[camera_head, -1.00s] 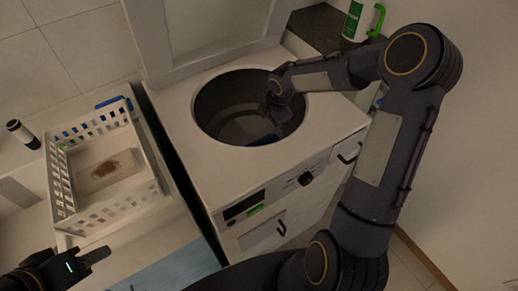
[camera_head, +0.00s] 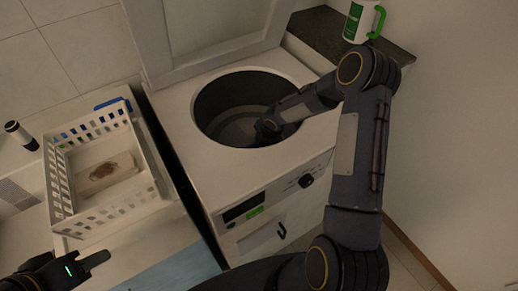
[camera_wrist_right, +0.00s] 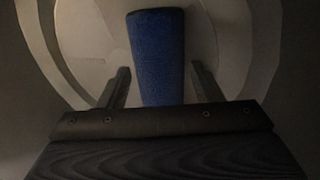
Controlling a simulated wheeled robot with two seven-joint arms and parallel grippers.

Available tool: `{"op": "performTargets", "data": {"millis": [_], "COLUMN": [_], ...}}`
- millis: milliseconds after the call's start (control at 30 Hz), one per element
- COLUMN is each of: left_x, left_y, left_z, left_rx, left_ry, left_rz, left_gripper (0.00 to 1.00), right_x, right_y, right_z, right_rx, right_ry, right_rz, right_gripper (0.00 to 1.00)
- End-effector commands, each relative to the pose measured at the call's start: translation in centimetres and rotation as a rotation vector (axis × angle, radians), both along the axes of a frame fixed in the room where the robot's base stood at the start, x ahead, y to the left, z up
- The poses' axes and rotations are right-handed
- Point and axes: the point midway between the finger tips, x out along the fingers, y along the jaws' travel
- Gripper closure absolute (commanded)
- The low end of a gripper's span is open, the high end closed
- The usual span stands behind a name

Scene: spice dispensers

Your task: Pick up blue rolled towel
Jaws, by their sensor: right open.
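The blue rolled towel (camera_wrist_right: 157,55) shows in the right wrist view, lying inside the washer drum. It sits between the two fingers of my right gripper (camera_wrist_right: 157,88), which is open with a gap on each side of the towel. In the head view my right gripper (camera_head: 268,128) reaches down into the open top of the washing machine (camera_head: 275,195); the towel cannot be made out there. My left gripper (camera_head: 90,262) is at the lower left, over the counter and away from the washer; whether its jaws are open is unclear.
A white basket (camera_head: 110,205) stands on the counter at left, with a blue item (camera_head: 112,103) behind it. The washer's raised lid (camera_head: 205,40) stands at the back. A white and green bottle (camera_head: 358,22) stands on the dark surface at back right. The drum rim surrounds my right wrist.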

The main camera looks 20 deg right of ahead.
Motion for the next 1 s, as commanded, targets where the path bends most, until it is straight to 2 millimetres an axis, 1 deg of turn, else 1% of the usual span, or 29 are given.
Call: {"op": "performTargets", "data": {"millis": [33,133,367,400,433,667,700,867,1000], "left_x": [0.0,0.0,0.0,0.0,0.0,0.0,0.0,0.0,0.0], "left_y": [0.0,-0.01,0.0,0.0,0.0,0.0,0.0,0.01,0.0], "left_z": [0.01,0.01,0.0,0.0,0.0,0.0,0.01,0.01,0.06], "left_rx": [0.0,0.0,0.0,0.0,0.0,0.0,0.0,0.0,0.0], "left_ry": [0.0,0.0,0.0,0.0,0.0,0.0,0.0,0.0,0.0], "left_rz": [0.0,0.0,0.0,0.0,0.0,0.0,0.0,0.0,0.0], "left_gripper": [0.64,0.64,0.64,0.64,0.64,0.64,0.64,0.64,0.64], "right_x": [0.23,0.47,0.53,0.53,0.53,0.52,0.56,0.55,0.61], "right_y": [0.05,0.08,0.06,0.06,0.06,0.06,0.06,0.06,0.01], "right_z": [-0.66,-1.37,-1.53,-1.52,-1.52,-1.5,-1.47,-1.45,-0.56], "right_rx": [0.0,0.0,0.0,0.0,0.0,0.0,0.0,0.0,0.0], "right_ry": [0.0,-0.001,-0.001,-0.001,-0.001,-0.001,-0.002,-0.002,-0.004], "right_rz": [0.0,0.001,0.001,0.001,0.0,0.0,0.0,0.0,-0.001], "right_gripper": [0.41,0.41,0.41,0.42,0.46,0.76,0.78,0.78,0.78]}}
